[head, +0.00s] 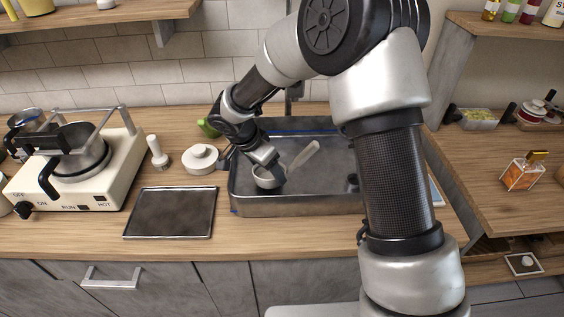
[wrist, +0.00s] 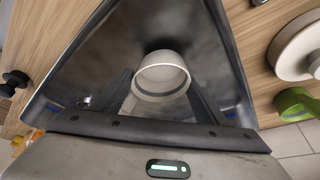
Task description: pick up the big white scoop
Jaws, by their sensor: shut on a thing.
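The big white scoop (head: 302,157) is over the grey metal tray-like basin in the head view, its pale handle slanting up to the right and its cup at the lower left. My gripper (head: 270,168) is at the cup end and shut on the scoop. In the wrist view the scoop's round cup (wrist: 161,76) sits between my two dark fingers (wrist: 160,98), its opening facing the camera. I cannot tell whether the scoop still touches the basin floor.
The metal basin (head: 245,204) has raised walls around the scoop. Left of it are a round white lidded thing (head: 200,159), a white pestle-like thing (head: 157,153), a dark flat tray (head: 171,212) and a hot plate with a pot (head: 82,160). A green thing (head: 208,127) stands behind.

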